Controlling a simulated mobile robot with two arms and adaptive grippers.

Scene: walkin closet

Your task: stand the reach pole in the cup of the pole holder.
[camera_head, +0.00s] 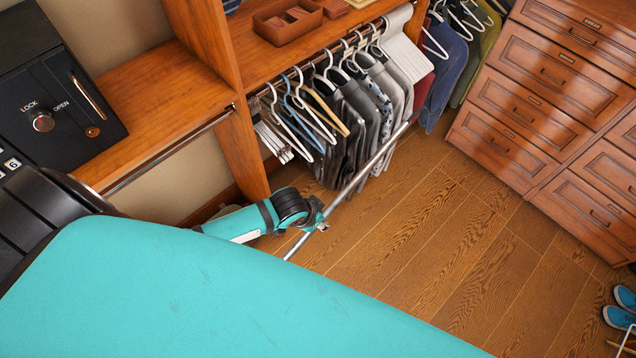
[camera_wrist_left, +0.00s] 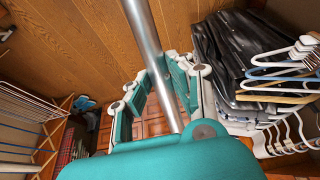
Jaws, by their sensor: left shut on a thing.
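The reach pole (camera_head: 362,174) is a long, thin, silvery metal rod. In the head view it slants from lower left to upper right, passing in front of the hanging clothes. My left gripper (camera_head: 318,214), teal and black, is shut around the pole near its lower visible end. The left wrist view shows the pole (camera_wrist_left: 148,38) running between the teal finger pads of the same gripper (camera_wrist_left: 166,82). The lower end of the pole is hidden behind a large teal surface in the head view. I cannot make out the pole holder or its cup in either view. My right gripper is not in view.
Clothes on hangers (camera_head: 352,105) hang from a rail beside the pole. A wooden drawer cabinet (camera_head: 545,85) stands at the right, and a black safe (camera_head: 60,95) sits on the left shelf. Blue shoes (camera_head: 622,305) are at the lower right. The wooden floor (camera_head: 450,240) between is clear.

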